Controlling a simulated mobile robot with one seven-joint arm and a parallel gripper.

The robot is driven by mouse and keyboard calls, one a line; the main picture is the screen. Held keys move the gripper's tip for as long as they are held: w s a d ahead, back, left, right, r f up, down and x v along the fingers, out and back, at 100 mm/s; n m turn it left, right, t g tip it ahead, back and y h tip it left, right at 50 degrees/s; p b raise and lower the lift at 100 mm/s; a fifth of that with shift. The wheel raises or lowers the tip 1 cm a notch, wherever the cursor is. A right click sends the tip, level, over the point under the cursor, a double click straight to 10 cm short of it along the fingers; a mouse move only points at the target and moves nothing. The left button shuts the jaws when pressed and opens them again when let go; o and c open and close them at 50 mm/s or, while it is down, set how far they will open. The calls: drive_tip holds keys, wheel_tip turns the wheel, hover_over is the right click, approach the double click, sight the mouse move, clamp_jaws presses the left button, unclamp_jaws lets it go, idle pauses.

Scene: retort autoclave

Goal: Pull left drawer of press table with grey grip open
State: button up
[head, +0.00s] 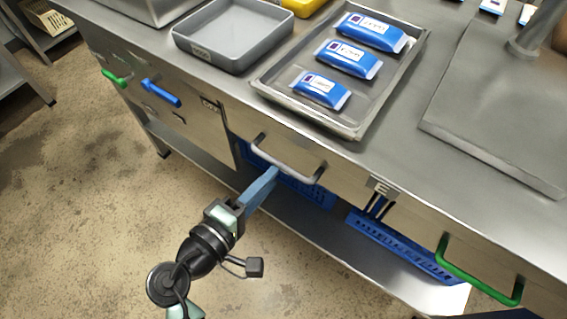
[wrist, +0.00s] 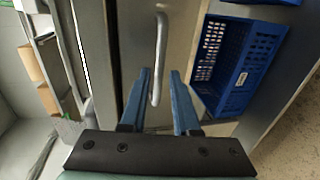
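The press table (head: 385,150) has a drawer front (head: 330,172) with a grey bar grip (head: 290,165) in the head view. The drawer front looks flush with the table's front, so the drawer appears shut. My gripper (head: 274,174) reaches up to the grip from the front. In the wrist view, the grey grip (wrist: 159,45) stands upright in the picture, and its lower end lies in the gap between my gripper's two blue fingers (wrist: 160,75). The fingers are apart, with room on both sides of the bar. Whether they touch it cannot be told.
A metal tray (head: 262,84) with several blue packets and a grey bin (head: 180,40) stand on the tabletop. A green grip (head: 480,285) is at right; blue (head: 160,92) and green (head: 117,78) grips are at left. Blue crates (head: 400,248) sit below. Floor in front is clear.

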sight(281, 168)
drive_tip(key=x, duration=0.5)
drive_tip(key=shift+w+d, duration=0.15)
drive_tip(key=shift+w, duration=0.15)
clamp_jaws()
idle(1.1)
